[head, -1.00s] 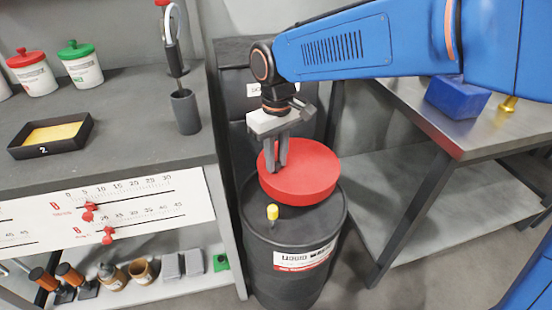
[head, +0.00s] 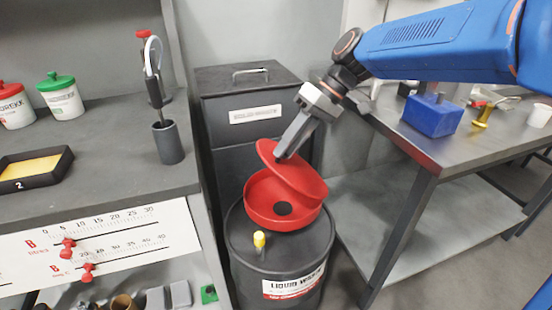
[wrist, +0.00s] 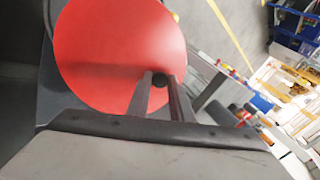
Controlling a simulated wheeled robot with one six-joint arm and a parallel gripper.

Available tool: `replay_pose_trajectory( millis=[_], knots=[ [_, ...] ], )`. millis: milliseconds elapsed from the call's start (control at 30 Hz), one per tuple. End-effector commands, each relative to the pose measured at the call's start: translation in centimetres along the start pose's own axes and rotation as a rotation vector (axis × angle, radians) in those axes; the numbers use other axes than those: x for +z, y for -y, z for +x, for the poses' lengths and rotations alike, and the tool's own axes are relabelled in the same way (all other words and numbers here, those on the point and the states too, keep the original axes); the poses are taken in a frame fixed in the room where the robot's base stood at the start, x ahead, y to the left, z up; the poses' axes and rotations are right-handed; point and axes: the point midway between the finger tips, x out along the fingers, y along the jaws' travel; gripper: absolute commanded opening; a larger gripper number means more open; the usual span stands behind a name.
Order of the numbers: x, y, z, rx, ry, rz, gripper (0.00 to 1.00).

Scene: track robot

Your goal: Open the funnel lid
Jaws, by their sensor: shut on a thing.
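The red funnel (head: 262,211) sits on top of the black liquid waste drum (head: 245,262). Its round red lid (head: 298,179) is tilted up, raised on the left and low on the right, so the funnel's inside and dark centre hole show. My gripper (head: 285,153) is shut at the lid's upper face, near its raised side. In the wrist view the lid (wrist: 115,55) fills the upper left, and my gripper (wrist: 160,82) is closed on a small dark knob at the lid's edge.
A yellow-capped fitting (head: 259,240) stands on the drum top. A dark solid waste bin (head: 245,85) is behind. A shelf with a black tray (head: 38,168) is at left. A metal table (head: 440,148) with a blue block (head: 433,115) is at right.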

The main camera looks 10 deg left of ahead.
Motion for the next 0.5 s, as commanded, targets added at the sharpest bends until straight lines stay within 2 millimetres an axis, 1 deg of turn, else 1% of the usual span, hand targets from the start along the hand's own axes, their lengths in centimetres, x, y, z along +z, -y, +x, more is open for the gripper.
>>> replay_pose_trajectory(
  millis=[33,200,500],
  knots=[
    [0.1,-0.5,-0.8,-0.032,-0.016,0.006,0.0],
    [0.4,-1.3,-3.0,-0.147,-0.064,0.006,0.0],
    [1.1,-2.9,-5.9,-0.31,-0.129,0.004,0.0]
  ],
)
